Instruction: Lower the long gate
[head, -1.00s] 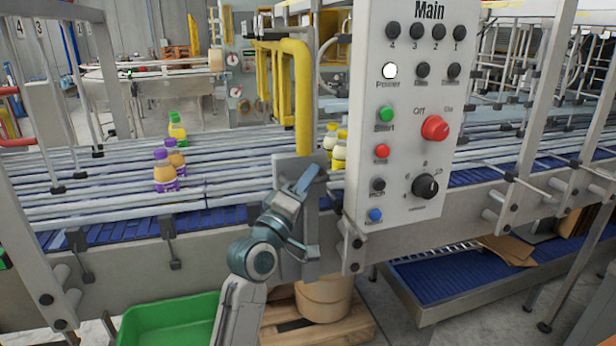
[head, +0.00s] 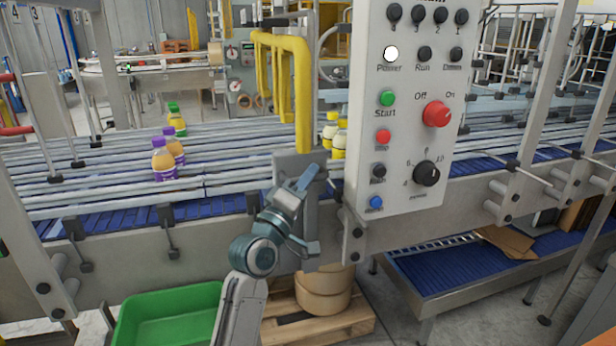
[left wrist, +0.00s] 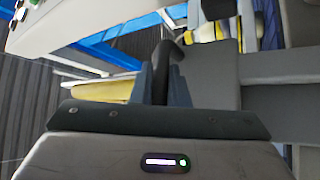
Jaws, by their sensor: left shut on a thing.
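My left gripper (head: 306,180) is at a grey upright plate (head: 291,166) on the front side of the conveyor, left of the control panel. In the left wrist view its two fingers (left wrist: 160,84) are closed around a dark curved handle (left wrist: 170,52). In the head view the fingers and wrist hide that handle. A yellow tubular frame (head: 303,95) rises just above the grey plate and reaches back over the conveyor. I cannot tell for sure which part is the long gate. My right gripper is not in view.
The Main control panel (head: 401,120) stands close to the right of my left gripper. Bottles (head: 163,160) stand on the railed conveyor (head: 100,205). A green bin (head: 165,318) and a pallet (head: 335,328) with round brown items are below.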

